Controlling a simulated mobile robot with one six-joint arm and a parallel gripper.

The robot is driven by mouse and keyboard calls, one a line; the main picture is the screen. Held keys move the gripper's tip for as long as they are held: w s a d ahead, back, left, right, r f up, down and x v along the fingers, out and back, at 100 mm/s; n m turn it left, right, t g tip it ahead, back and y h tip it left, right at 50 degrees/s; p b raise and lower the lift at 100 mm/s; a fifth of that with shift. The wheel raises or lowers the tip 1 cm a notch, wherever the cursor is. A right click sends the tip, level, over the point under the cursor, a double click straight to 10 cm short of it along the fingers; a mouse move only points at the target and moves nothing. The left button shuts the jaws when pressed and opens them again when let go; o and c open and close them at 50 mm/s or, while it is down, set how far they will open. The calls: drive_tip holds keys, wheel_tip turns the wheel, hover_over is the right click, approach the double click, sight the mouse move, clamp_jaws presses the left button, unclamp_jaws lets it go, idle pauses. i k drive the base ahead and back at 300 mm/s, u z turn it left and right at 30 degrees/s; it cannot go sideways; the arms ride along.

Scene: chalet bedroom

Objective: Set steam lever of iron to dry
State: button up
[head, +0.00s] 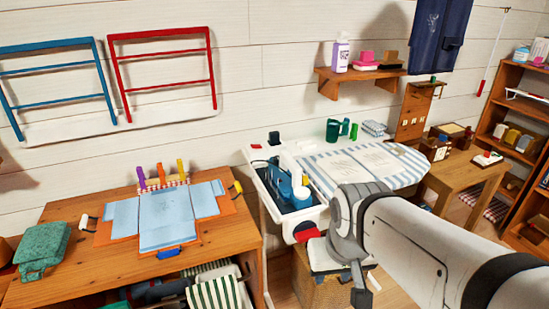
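A blue and white appliance that looks like the iron (299,194) stands in a dark recess at the left end of the white ironing station (262,183). Its steam lever is too small to make out, so I cannot tell its setting. My arm reaches in from the lower right, in front of the station. Its grey end, apparently my gripper (361,297), points down at the bottom edge, below and right of the iron and apart from it. The fingers are too small and cut off to read.
A striped ironing board (360,165) extends right of the iron, with a green mug (333,130) behind it. A wooden table (215,255) with a blue folding board (163,217) stands left. A wall shelf (362,75) hangs above. A small wooden table (470,178) and bookcase stand right.

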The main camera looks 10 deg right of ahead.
sight(304, 181)
drive_tip(key=z, duration=0.05)
drive_tip(key=i, duration=0.85)
drive_tip(key=z, duration=0.05)
